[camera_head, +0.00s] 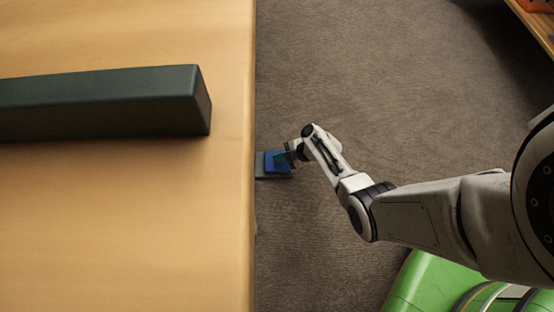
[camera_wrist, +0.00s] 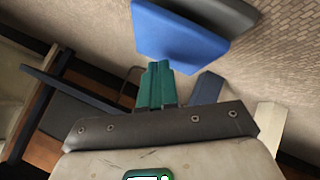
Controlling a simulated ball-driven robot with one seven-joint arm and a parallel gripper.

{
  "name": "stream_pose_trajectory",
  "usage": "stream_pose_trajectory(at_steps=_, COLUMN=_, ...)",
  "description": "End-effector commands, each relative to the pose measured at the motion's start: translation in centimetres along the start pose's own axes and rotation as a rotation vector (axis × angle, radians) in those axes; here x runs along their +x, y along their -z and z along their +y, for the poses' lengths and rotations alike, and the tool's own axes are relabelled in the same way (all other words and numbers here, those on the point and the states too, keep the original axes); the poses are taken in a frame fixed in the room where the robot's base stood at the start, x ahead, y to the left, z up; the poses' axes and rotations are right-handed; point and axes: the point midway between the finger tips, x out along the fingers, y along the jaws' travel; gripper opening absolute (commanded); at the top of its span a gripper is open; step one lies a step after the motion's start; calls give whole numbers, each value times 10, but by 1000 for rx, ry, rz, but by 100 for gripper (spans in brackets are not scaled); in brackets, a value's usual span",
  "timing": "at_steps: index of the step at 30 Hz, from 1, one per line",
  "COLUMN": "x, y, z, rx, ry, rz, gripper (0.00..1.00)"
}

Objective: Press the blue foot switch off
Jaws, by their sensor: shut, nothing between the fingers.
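The blue foot switch (camera_head: 273,168) lies on the carpet right beside the edge of the wooden table, with a blue pedal on a dark grey base. In the wrist view its blue pedal (camera_wrist: 175,38) fills the upper middle, with the grey base (camera_wrist: 228,12) behind it. My gripper (camera_head: 282,158) reaches down to the switch from the right. In the wrist view the green fingers of my gripper (camera_wrist: 159,68) are together and empty, with their tips at the near edge of the pedal. I cannot tell whether they touch it. No on or off light can be made out.
The wooden table (camera_head: 120,220) fills the left side, with a long dark green box (camera_head: 110,100) on it. Its edge runs close to the switch. Brown carpet (camera_head: 400,80) is free to the right. Another wooden surface (camera_head: 535,22) is at the top right corner.

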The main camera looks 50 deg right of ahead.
Motion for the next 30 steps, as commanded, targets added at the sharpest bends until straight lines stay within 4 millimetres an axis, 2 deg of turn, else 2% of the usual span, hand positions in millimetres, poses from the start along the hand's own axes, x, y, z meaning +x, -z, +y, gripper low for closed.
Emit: stream_pose_trajectory(at_steps=30, x=8, y=-6, z=-6, rx=0, ry=0, rz=0, gripper=0)
